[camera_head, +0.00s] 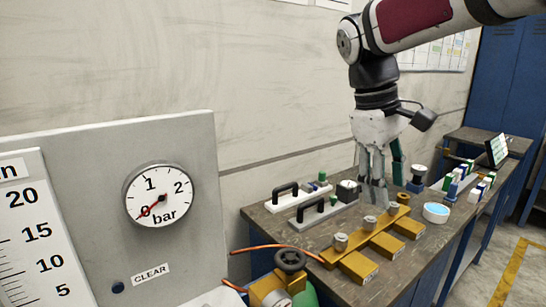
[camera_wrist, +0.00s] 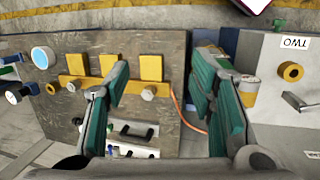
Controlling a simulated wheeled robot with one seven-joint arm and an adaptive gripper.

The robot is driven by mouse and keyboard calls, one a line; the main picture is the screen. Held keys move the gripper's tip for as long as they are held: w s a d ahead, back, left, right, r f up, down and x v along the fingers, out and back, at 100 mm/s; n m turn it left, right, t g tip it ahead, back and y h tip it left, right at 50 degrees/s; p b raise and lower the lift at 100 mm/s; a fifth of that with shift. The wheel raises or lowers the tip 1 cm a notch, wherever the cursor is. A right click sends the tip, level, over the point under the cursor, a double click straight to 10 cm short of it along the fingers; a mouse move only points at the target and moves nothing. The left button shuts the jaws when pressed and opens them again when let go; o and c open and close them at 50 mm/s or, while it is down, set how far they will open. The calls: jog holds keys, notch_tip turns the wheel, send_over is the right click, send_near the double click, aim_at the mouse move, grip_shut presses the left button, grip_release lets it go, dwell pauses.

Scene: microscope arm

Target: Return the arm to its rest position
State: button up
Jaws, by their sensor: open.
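My arm (camera_head: 415,18) reaches in from the upper right of the head view, and its gripper (camera_head: 377,185) points down over the workbench (camera_head: 290,232). The gripper looks empty, and in the wrist view its two green-padded fingers (camera_wrist: 160,85) stand wide apart. Between and beyond them lie the bare bench top and part of the yellow manifold (camera_head: 372,242). In the head view the fingers overlap the back part of the manifold; whether they touch anything there I cannot tell.
Two plates with black handles (camera_head: 284,193) lie left of the gripper. A round dish with a blue top (camera_head: 436,212) is to the right. A panel with a pressure gauge (camera_head: 159,194) stands at front left. Orange hose (camera_head: 275,246) crosses the bench edge. Blue lockers (camera_head: 512,85) stand behind.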

jog(key=s+f+m+t+y+p, duration=0.1)
jog(key=s+f+m+t+p, duration=0.1)
jog(key=s, duration=0.9)
jog(key=s+f+m+t+y+p, duration=0.2)
jog(key=s+m, duration=0.2)
jog(key=s, duration=0.8)
jog(key=shift+s+a+f+m, duration=0.2)
jog(key=shift+s+m, duration=0.1)
jog(key=shift+m, duration=0.1)
jog(key=shift+r, duration=0.1)
